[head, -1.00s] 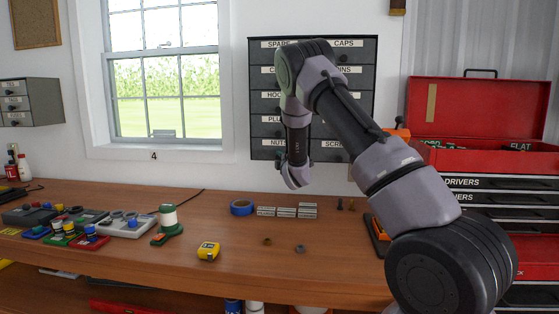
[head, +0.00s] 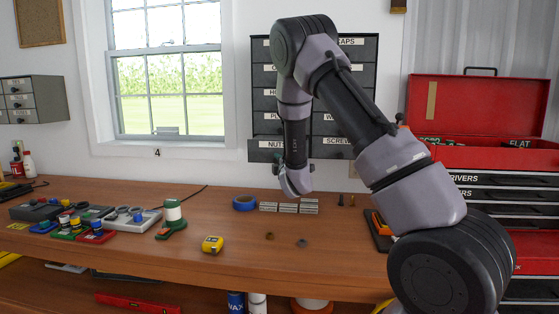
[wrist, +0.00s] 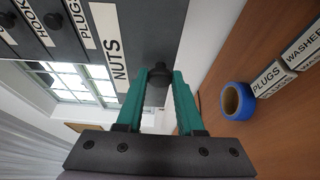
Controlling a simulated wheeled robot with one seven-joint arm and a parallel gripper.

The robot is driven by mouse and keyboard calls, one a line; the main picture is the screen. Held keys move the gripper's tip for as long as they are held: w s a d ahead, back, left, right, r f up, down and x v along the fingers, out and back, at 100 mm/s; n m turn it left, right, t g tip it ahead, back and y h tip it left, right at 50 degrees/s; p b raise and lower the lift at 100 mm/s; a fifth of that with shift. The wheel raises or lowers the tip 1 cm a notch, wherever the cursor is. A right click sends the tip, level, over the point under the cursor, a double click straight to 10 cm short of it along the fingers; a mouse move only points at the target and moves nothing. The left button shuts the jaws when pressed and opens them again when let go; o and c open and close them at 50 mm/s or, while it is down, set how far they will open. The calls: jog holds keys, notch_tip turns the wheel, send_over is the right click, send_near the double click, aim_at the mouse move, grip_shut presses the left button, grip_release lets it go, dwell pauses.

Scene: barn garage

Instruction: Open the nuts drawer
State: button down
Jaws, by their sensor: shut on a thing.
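The nuts drawer (head: 262,153) is at the bottom left of the dark cabinet on the wall. Its front stands slightly out past the cabinet's left edge, so it looks partly pulled out. In the wrist view the NUTS label (wrist: 118,56) runs along the grey front beside a round black knob (wrist: 158,75). My gripper (wrist: 160,90) has its teal fingers on both sides of this knob and is shut on it. In the head view my gripper (head: 295,180) hangs in front of the drawer, and my arm hides the knob and fingertips.
The wooden workbench (head: 340,255) runs below the cabinet. Blue tape (head: 245,203), small labelled boxes (head: 290,206) and a yellow tape measure (head: 212,244) lie on it. A red tool chest (head: 475,110) stands at the right. The bench's front middle is mostly clear.

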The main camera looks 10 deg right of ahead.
jog(key=shift+s, duration=0.25)
jog(key=c, duration=0.6)
grip_release()
jog(key=s, duration=1)
jog(key=shift+s+d, duration=0.35)
